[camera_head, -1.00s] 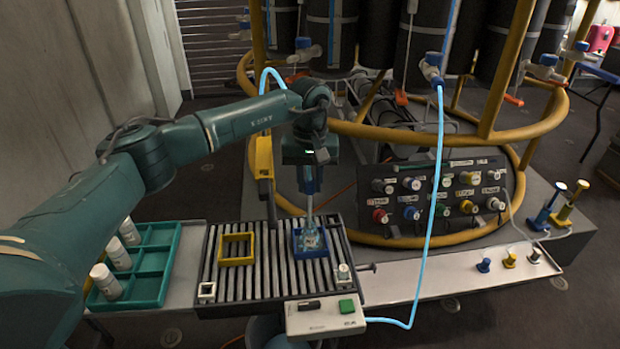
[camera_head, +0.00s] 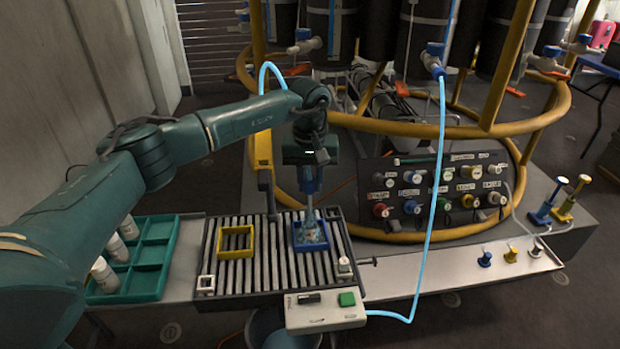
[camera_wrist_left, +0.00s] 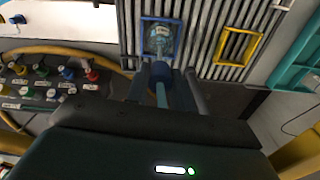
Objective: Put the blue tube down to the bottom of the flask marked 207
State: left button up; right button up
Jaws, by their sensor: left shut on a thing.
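My left gripper (camera_head: 311,183) points down over the slatted rack and is shut on the blue tube (camera_wrist_left: 160,71), whose blue collar sits between the fingers in the left wrist view. The tube's thin pale lower part runs down to a clear flask (camera_head: 309,234), which stands inside a blue square frame (camera_head: 311,248). The flask also shows in the left wrist view (camera_wrist_left: 157,40). The tube's lower end overlaps the flask, but I cannot tell how deep it is. No marking 207 is readable. My right gripper is not in view.
An empty yellow frame (camera_head: 235,257) lies on the slatted rack (camera_head: 268,278), left of the blue frame. A green tray (camera_head: 150,285) with white bottles stands at left. A control box (camera_head: 326,317) is in front. A light blue hose (camera_head: 433,200) hangs at right, before the knob panel (camera_head: 398,217).

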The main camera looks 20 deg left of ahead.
aim_at(310, 192)
pick_arm(q)
jog(key=shift+f+b, duration=0.85)
jog(key=shift+f, duration=0.75)
jog(key=shift+f, duration=0.15)
jog(key=o, duration=1.5)
